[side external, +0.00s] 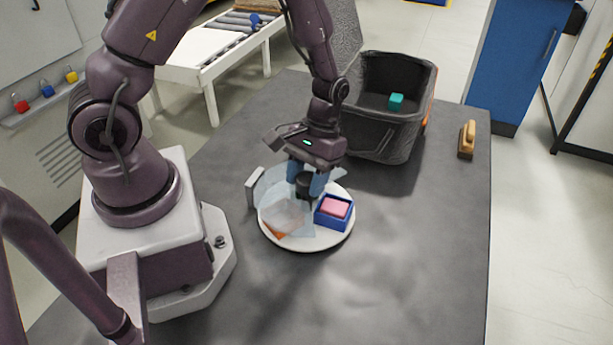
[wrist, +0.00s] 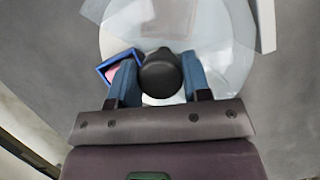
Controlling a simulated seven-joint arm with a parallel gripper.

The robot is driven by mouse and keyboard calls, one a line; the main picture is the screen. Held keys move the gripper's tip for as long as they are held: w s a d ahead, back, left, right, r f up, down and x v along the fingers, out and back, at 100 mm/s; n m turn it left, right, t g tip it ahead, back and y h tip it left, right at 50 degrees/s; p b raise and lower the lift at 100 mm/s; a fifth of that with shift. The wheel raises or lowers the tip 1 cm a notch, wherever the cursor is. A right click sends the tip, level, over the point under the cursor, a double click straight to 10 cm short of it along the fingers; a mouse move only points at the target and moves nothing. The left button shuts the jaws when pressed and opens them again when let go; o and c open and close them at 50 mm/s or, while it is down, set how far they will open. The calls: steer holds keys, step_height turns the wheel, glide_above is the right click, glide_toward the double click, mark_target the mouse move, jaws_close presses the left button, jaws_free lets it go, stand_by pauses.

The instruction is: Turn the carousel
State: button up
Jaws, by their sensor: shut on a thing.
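The carousel is a round white turntable (side external: 322,240) on the dark table, with a black knob (wrist: 161,72) at its centre. My gripper (side external: 306,187) points down over the carousel; its blue fingers are shut on the black knob, one on each side, as the wrist view shows (wrist: 160,80). A blue open box with a pink block (side external: 336,206) sits on the right part of the carousel. A clear, see-through cover (side external: 286,212) spans the left and back part, with an orange-brown piece (side external: 278,229) partly visible under it.
A black bin (side external: 385,130) with a teal cube (side external: 396,102) inside stands behind the carousel. A wooden-handled brush (side external: 467,140) lies at the right table edge. A grey upright post (side external: 251,187) stands at the carousel's left. The front right of the table (side external: 420,260) is clear.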

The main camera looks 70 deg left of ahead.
steer(key=shift+n+h, duration=0.3)
steer(key=shift+n, duration=0.3)
steer(key=shift+n+t+h, duration=0.3)
steer(key=shift+n+t, duration=0.1)
steer(key=shift+n, duration=0.8)
steer(key=shift+n+t+h, duration=0.3)
steer(key=shift+n+t, duration=0.1)
steer(key=shift+n, duration=0.8)
steer(key=shift+n+t+h, duration=0.15)
steer(key=shift+n+t, duration=0.4)
steer(key=shift+n, duration=1)
steer(key=shift+n+t+h, duration=0.15)
steer(key=shift+n+t, duration=0.4)
steer(key=shift+n, duration=1)
steer(key=shift+n+t, duration=0.6)
steer(key=shift+n, duration=0.85)
steer(key=shift+n+t, duration=0.6)
steer(key=shift+n, duration=0.85)
steer(key=shift+n+t+y, duration=0.35)
steer(key=shift+n+y, duration=0.15)
steer(key=shift+n, duration=0.7)
steer(key=shift+n+t+y, duration=0.35)
steer(key=shift+n+y, duration=0.15)
steer(key=shift+n, duration=1.3)
steer(key=o, duration=1.3)
steer(key=shift+c, duration=0.2)
